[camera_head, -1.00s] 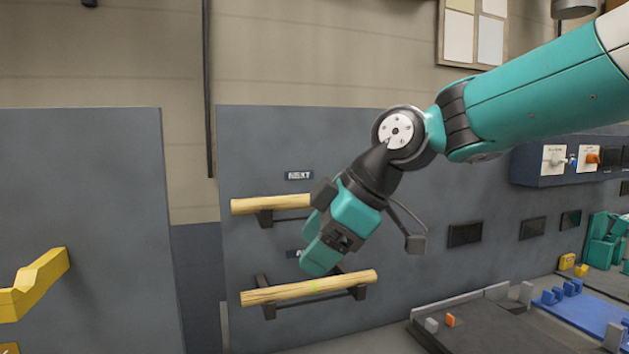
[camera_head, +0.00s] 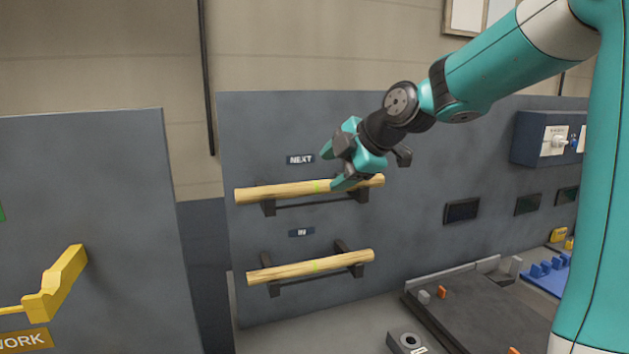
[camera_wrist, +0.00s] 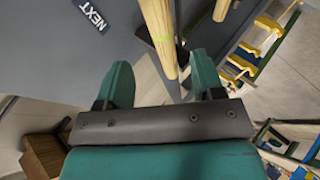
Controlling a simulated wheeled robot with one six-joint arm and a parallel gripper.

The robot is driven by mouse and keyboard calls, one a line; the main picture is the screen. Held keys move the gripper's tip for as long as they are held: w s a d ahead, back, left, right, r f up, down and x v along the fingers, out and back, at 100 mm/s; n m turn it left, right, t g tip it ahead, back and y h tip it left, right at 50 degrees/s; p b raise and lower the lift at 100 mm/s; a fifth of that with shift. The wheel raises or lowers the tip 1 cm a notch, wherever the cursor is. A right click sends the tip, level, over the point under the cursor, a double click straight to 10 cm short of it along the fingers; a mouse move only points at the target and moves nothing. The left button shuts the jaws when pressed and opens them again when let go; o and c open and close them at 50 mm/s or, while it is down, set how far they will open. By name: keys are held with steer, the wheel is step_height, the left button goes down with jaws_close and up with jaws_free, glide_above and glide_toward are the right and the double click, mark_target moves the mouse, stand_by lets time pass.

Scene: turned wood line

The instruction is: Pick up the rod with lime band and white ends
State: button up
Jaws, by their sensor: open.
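Two pale wooden rods with lime bands lie level on wall brackets. The upper rod (camera_head: 275,191) is under the NEXT label, and the lower rod (camera_head: 290,270) is under the IN label. White ends cannot be made out on either. My gripper (camera_head: 332,168) is open and empty at the upper rod, overlapping its right half in the head view. In the wrist view, a rod (camera_wrist: 157,25) with a faint lime band runs down from the top edge. Its near end shows between the open fingers (camera_wrist: 163,80), apart from both; depth is unclear.
Dark brackets (camera_head: 268,207) hold the upper rod on a grey panel (camera_head: 400,240). A yellow bent piece (camera_head: 62,283) sticks out from the left panel. A dark tray (camera_head: 480,315) with small blocks and a grey box (camera_head: 408,343) stand below right.

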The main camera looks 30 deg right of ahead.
mark_target(318, 184)
steer(key=p+x, duration=0.3)
steer(key=x, duration=0.3)
steer(key=shift+w+f, duration=0.15)
steer(key=shift+f, duration=0.1)
steer(key=c, duration=1.1)
